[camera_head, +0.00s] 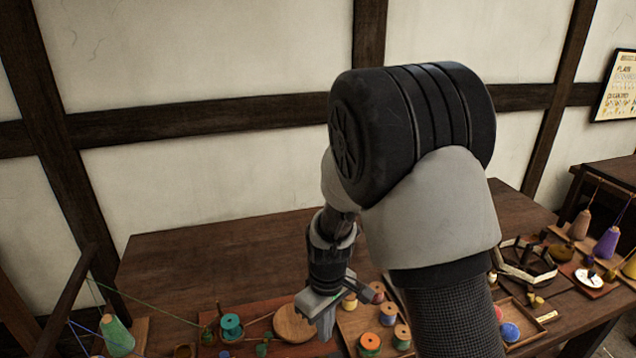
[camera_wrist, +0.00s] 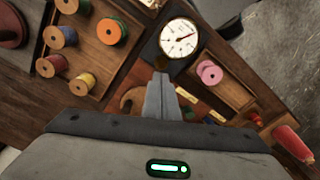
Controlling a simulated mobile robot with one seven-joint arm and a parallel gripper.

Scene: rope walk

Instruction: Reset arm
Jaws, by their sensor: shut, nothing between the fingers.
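My gripper (camera_head: 325,318) hangs at the end of my bent arm above the wooden table (camera_head: 215,255), pointing down over the spools near the front edge. In the wrist view its two fingers (camera_wrist: 160,97) are together with nothing between them. My upper arm and elbow cover much of the middle and right of the head view and hide part of the table.
Spools stand in a wooden tray (camera_wrist: 120,65) left of the fingers. A white dial (camera_wrist: 179,38) and a pink spool (camera_wrist: 209,72) are beyond. Green thread cone (camera_head: 117,335) stands at lower left, purple cone (camera_head: 607,243) at right. The table's back is clear.

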